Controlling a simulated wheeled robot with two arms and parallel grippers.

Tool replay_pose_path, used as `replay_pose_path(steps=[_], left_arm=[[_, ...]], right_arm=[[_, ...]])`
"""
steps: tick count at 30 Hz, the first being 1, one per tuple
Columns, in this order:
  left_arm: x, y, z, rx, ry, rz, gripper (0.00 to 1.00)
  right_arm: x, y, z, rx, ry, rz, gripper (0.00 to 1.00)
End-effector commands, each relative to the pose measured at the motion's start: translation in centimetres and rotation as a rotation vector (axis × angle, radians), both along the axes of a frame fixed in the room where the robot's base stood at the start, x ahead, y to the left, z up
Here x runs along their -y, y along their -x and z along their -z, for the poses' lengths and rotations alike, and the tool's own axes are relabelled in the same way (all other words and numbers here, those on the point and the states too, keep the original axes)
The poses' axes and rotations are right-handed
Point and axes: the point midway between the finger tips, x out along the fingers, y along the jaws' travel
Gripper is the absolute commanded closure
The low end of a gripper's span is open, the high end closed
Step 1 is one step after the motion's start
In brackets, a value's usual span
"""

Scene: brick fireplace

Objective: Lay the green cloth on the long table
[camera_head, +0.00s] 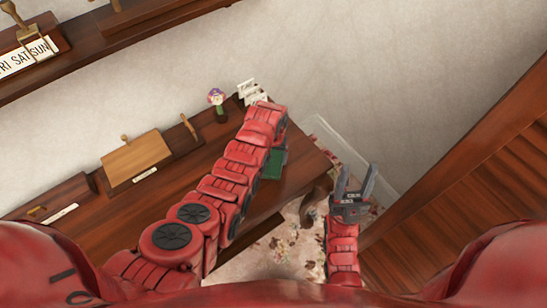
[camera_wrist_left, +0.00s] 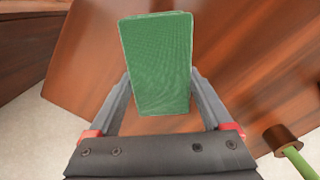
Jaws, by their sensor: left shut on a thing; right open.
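The green cloth (camera_wrist_left: 158,58) is a folded rectangular block between the fingers of my left gripper (camera_wrist_left: 160,80), which is shut on it. In the head view a small part of the cloth (camera_head: 274,163) shows beside my left forearm, near the right end of the long table (camera_head: 160,205). The table's brown wooden top (camera_wrist_left: 85,65) lies below the cloth in the left wrist view. I cannot tell whether the cloth touches it. My left fingers are mostly hidden in the head view. My right gripper (camera_head: 357,172) is open and empty, right of the table's end.
A small flower in a dark pot (camera_head: 219,103) and white cards (camera_head: 249,92) stand at the table's back edge. Wooden boxes (camera_head: 137,160) sit along the back left. A wooden shelf (camera_head: 110,40) runs above. A patterned rug (camera_head: 290,245) and dark wood (camera_head: 450,210) are to the right.

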Motion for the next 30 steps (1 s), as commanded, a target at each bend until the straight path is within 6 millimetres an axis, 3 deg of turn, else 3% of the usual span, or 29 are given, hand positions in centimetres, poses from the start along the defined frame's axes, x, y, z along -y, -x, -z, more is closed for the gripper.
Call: replay_pose_path(steps=[6,18,19,22,30], left_arm=[[0.0,0.0,1.3,-0.003,-0.001,0.001,0.77],[0.0,0.0,1.7,0.001,0.000,0.000,0.77],[0.0,0.0,1.7,0.001,0.000,0.000,0.15],[0.0,0.0,1.7,0.001,0.000,0.000,0.00],[0.0,-0.1,1.6,0.002,0.000,0.000,0.00]], right_arm=[[0.0,0.0,-0.4,0.000,0.000,0.000,0.50],[0.0,0.0,-0.4,0.000,0.000,0.000,0.50],[0.0,0.0,-0.4,0.000,0.000,0.000,0.50],[0.0,0.0,-0.4,0.000,0.000,0.000,0.50],[0.0,0.0,-0.5,0.000,0.000,0.000,0.50]])
